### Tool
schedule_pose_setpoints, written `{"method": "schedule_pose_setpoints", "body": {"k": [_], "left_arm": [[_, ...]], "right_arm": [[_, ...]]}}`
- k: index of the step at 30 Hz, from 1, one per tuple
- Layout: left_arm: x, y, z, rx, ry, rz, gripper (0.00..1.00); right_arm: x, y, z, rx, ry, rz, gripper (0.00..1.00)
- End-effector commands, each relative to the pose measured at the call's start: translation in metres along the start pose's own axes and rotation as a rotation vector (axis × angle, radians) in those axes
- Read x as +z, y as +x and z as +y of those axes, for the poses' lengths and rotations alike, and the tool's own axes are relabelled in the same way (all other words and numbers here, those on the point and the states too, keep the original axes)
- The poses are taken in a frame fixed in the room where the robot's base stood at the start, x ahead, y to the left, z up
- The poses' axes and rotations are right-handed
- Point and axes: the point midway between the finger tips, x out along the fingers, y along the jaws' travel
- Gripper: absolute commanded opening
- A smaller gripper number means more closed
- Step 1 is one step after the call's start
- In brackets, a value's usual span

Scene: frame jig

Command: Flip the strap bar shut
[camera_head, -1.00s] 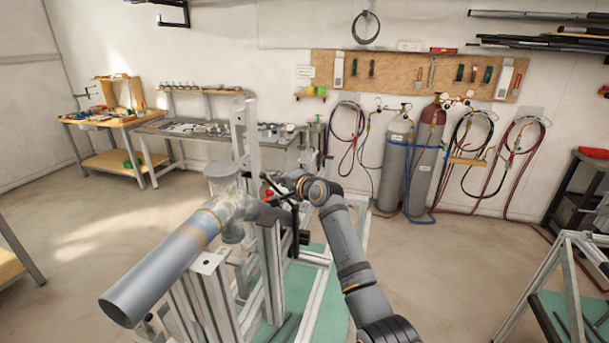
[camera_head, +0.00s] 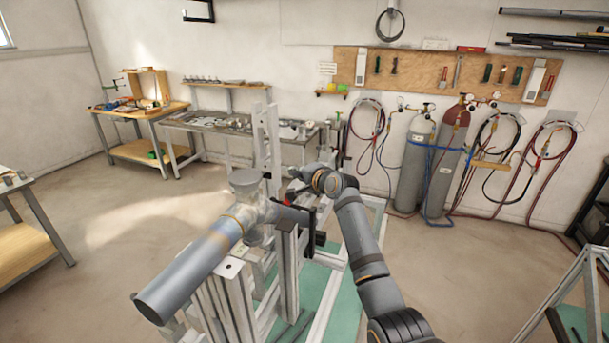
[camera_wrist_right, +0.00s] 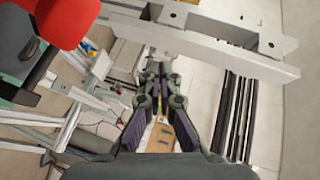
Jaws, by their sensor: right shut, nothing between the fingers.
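The strap bar appears to be the pale metal bar (camera_head: 267,140) standing upright on the frame jig, behind the pipe joint. A grey pipe (camera_head: 195,275) lies across the jig towards the lower left. My right gripper (camera_head: 293,187) is beside the upright bar, on its right; in this view its fingers are small and partly hidden. In the right wrist view my right gripper (camera_wrist_right: 160,70) is shut and empty. A pale bar with a square hole (camera_wrist_right: 220,40) crosses beyond the fingertips there; whether they touch it I cannot tell. My left gripper is not in view.
A red-tipped part shows in the wrist view (camera_wrist_right: 68,22), close to the right gripper's left. Another metal frame (camera_head: 575,285) is at the lower right. Open floor (camera_head: 120,220) lies to the left.

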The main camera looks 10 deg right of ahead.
Motion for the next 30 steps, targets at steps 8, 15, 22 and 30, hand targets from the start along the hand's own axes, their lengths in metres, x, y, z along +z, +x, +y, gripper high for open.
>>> {"method": "schedule_pose_setpoints", "body": {"k": [8,15,22,30], "left_arm": [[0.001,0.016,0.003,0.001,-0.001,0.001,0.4],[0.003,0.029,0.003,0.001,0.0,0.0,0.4],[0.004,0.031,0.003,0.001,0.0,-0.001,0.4],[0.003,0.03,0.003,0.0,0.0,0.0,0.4]], "right_arm": [[0.016,-0.029,-0.048,-0.007,-0.002,0.001,0.0],[0.028,-0.05,-0.079,-0.003,0.0,-0.001,0.0],[0.029,-0.055,-0.087,0.0,0.0,0.0,0.0],[0.029,-0.055,-0.087,0.0,0.0,0.0,0.0]]}}
